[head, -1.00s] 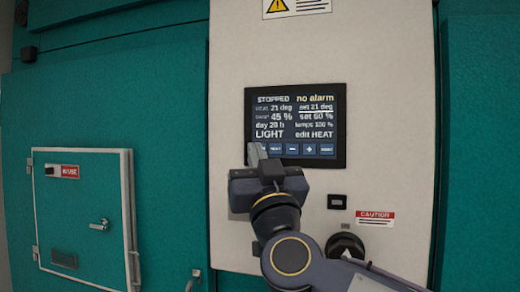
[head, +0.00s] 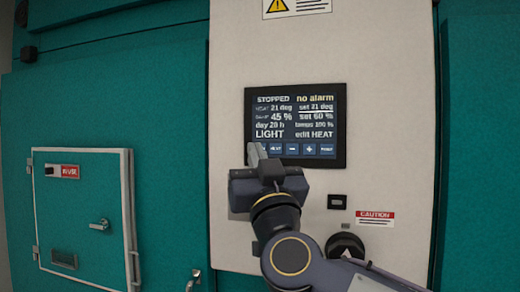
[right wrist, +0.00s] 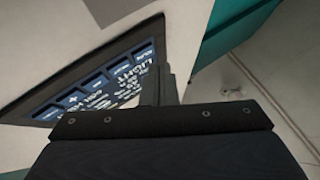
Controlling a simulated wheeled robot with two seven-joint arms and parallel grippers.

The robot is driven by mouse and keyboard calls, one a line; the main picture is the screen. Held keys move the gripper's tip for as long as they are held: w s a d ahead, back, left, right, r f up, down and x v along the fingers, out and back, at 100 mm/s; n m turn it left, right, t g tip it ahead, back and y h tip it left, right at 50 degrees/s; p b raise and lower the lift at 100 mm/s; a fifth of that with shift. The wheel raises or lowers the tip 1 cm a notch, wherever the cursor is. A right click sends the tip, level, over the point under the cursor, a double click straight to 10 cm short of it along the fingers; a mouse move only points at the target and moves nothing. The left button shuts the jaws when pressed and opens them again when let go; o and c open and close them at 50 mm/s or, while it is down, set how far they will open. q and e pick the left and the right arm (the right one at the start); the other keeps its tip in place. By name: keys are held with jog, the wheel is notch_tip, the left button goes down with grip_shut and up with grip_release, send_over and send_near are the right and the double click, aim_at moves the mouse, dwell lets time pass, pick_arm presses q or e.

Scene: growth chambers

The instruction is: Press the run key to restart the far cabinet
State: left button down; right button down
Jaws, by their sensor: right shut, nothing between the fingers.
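The cabinet's control screen (head: 295,115) sits on a pale panel. It reads STOPPED, no alarm, LIGHT and edit HEAT. A row of blue keys (head: 309,149) runs along its bottom edge. My right gripper (head: 255,154) is shut and empty, with its fingertips at the leftmost key, which they mostly hide along with its label. I cannot tell whether the tips touch it. In the right wrist view the fingers (right wrist: 160,85) stand over the end of the key row on the tilted screen (right wrist: 110,80). My left gripper is not in view.
A small hatch door (head: 82,215) with a handle is in the teal wall at left. A black knob (head: 345,246), a caution label (head: 375,218) and a small black switch (head: 337,201) are below the screen, right of my gripper.

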jog(key=shift+w, duration=0.1)
dwell(0.4)
jog(key=shift+w+d, duration=0.1)
jog(key=shift+w, duration=0.2)
jog(key=shift+w+d, duration=0.1)
jog(key=shift+w, duration=0.2)
dwell(0.6)
jog(key=shift+s, duration=0.15)
jog(key=shift+s+a+p, duration=0.2)
jog(key=shift+s+p, duration=0.1)
jog(key=shift+s, duration=0.25)
jog(key=s, duration=0.1)
jog(key=s+a, duration=0.1)
jog(key=s, duration=0.2)
jog(key=shift+s+a, duration=0.3)
jog(key=shift+s, duration=0.1)
dwell(0.4)
